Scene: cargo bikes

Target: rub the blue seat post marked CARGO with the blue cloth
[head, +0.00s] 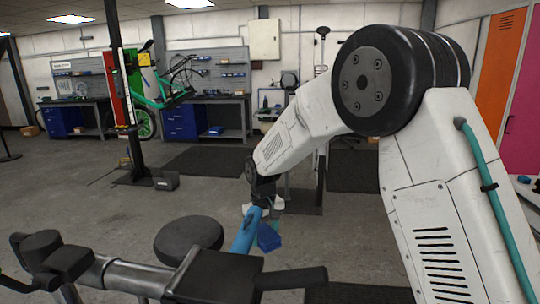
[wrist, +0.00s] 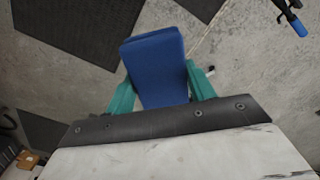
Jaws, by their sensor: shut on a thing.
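The blue cloth (head: 268,238) is folded into a dark blue pad and hangs at the end of my arm in the head view. In the wrist view the cloth (wrist: 153,55) sits between the two teal fingers of my gripper (wrist: 160,85), which is shut on it. A lighter blue tube (head: 244,234), seemingly the seat post, slants beside the cloth in the head view. No CARGO lettering is readable on it, and I cannot tell whether cloth and tube touch. A small blue tube end (wrist: 301,27) shows at the top right of the wrist view, apart from the cloth.
A green bike (head: 165,92) hangs on a stand at the back left. Blue-drawered workbenches (head: 187,122) line the back wall.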

